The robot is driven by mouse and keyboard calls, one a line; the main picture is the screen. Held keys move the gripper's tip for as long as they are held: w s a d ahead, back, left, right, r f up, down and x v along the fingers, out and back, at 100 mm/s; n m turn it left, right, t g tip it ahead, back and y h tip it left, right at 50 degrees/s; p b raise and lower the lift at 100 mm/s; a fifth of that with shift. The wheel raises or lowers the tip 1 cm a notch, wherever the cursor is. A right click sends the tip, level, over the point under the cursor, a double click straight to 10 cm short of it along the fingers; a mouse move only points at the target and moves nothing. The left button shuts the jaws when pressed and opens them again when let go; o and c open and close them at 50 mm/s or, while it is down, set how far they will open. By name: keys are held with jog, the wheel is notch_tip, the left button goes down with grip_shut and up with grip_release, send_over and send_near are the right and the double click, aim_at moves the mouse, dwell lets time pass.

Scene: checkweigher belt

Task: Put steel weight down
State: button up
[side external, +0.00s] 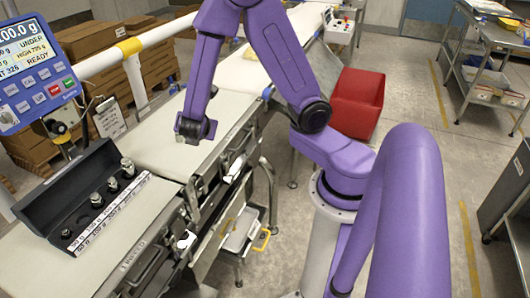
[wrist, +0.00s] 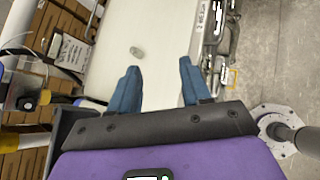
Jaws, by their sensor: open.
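A small grey-green round object (wrist: 137,52), probably the steel weight, rests on the pale belt (wrist: 165,25) in the wrist view. It is just ahead of the left fingertip and apart from it. I cannot make it out in the side external view, where my arm may hide it. My gripper (wrist: 159,66) is open, with two blue fingers spread over the belt and nothing between them. In the side view my gripper (side external: 190,130) hangs over the middle belt (side external: 150,140); its fingers are not clearly visible.
A dark open case (side external: 62,190) with several steel weights and a printed strip (side external: 105,215) sits on the near-left belt. A blue display (side external: 35,70) and white rail (side external: 97,63) stand at left. A red bin (side external: 357,100) is behind my arm.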

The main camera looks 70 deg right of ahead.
jog(key=s+a+r+m+g+y, duration=0.2)
jog(key=s+a+m+g+y, duration=0.1)
jog(key=s, duration=0.8)
jog(key=s+a+r+m+g+y, duration=0.2)
jog(key=s+a+y, duration=0.4)
jog(key=s, duration=0.6)
jog(key=r+m, duration=0.1)
jog(key=m, duration=0.1)
jog(key=shift+s+a+m+g+y, duration=0.25)
jog(key=shift+a+m+g+y, duration=0.05)
jog(key=shift+a+m+g, duration=0.1)
